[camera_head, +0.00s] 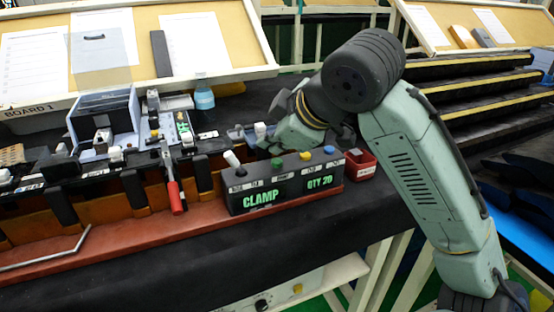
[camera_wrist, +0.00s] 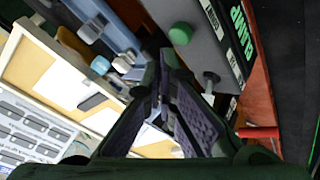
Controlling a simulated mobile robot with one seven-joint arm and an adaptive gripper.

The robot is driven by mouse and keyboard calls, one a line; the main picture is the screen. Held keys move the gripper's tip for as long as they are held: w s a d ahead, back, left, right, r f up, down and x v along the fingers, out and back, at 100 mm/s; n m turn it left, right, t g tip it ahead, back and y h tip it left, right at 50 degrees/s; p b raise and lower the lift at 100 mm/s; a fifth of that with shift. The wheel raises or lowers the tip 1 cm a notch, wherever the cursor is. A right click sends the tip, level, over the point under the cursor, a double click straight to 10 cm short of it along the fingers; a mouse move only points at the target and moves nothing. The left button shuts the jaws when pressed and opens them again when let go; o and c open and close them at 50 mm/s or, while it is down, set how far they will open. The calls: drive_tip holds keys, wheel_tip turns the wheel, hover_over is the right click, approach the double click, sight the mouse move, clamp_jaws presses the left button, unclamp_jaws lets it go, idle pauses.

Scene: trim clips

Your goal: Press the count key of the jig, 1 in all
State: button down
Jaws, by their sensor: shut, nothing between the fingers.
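My gripper (camera_head: 268,146) is shut and empty, just behind and above the box's top. In the wrist view the green button (camera_wrist: 180,33) is beside my fingertips (camera_wrist: 165,62), apart from them in the picture.
A red bin (camera_head: 360,165) sits right of the box. A red-handled toggle clamp (camera_head: 174,188) stands to the left, before a grey fixture (camera_head: 103,115). The black table front (camera_head: 250,255) is clear.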

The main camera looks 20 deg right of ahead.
sight(274, 162)
drive_tip(key=shift+f, duration=0.15)
idle(0.7)
drive_tip(key=shift+f, duration=0.25)
drive_tip(key=shift+f+b, duration=0.5)
drive_tip(key=shift+b, duration=0.05)
idle(0.5)
drive_tip(key=shift+r, duration=0.1)
drive_tip(key=shift+r+p, duration=0.8)
wheel_tip(274, 162, up, 5)
drive_tip(key=p, duration=0.4)
drive_tip(key=shift+r, duration=0.1)
drive_tip(key=shift+s, duration=0.1)
idle(0.8)
